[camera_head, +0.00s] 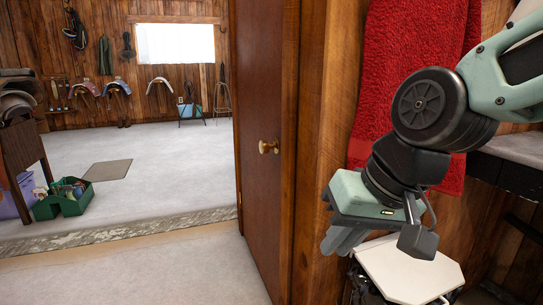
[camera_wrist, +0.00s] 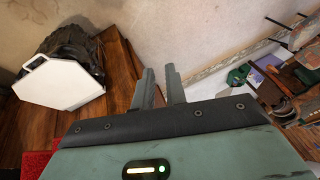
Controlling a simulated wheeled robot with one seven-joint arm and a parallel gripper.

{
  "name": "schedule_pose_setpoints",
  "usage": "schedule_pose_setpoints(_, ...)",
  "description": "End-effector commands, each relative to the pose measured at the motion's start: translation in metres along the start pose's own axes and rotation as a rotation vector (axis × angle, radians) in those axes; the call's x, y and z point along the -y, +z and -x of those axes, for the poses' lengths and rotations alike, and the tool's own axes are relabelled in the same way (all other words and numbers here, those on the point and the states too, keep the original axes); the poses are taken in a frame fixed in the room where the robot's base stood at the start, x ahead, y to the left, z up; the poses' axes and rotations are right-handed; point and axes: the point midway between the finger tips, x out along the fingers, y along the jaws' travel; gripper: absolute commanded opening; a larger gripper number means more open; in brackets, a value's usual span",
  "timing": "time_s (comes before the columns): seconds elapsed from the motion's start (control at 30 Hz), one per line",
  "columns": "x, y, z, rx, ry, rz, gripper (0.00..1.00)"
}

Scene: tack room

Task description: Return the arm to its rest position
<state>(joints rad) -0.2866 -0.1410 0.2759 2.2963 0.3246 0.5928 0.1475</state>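My arm comes in from the upper right in the head view and bends down, with my gripper (camera_head: 345,240) hanging in front of the wooden door frame. The gripper points down and to the left. In the wrist view my gripper (camera_wrist: 160,72) shows two grey fingers with a small gap between them. Nothing is held between the fingers. The fingertips are clear of the things around them in the wrist view.
A white flat-topped thing (camera_head: 408,272) stands just below my gripper. A red towel (camera_head: 405,75) hangs behind my arm, beside a grey shelf (camera_head: 515,147). A brown door (camera_head: 263,100) stands left of the gripper. The floor (camera_head: 150,270) in front is clear.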

Motion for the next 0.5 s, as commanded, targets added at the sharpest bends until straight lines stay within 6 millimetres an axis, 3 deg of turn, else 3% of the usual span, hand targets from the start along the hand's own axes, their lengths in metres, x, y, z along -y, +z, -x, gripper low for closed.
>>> schedule_pose_setpoints(0.03, -0.004, 0.028, -0.013, 0.066, 0.028, 0.075, 0.13)
schedule_pose_setpoints(0.1, -0.011, 0.062, -0.025, 0.144, 0.063, 0.173, 0.13)
schedule_pose_setpoints(0.33, -0.042, 0.152, -0.043, 0.363, 0.153, 0.463, 0.13)
schedule_pose_setpoints(0.37, -0.046, 0.161, -0.043, 0.388, 0.163, 0.497, 0.13)
schedule_pose_setpoints(0.4, -0.039, 0.149, -0.027, 0.371, 0.158, 0.482, 0.13)
schedule_pose_setpoints(0.5, -0.033, 0.142, -0.009, 0.369, 0.157, 0.477, 0.13)
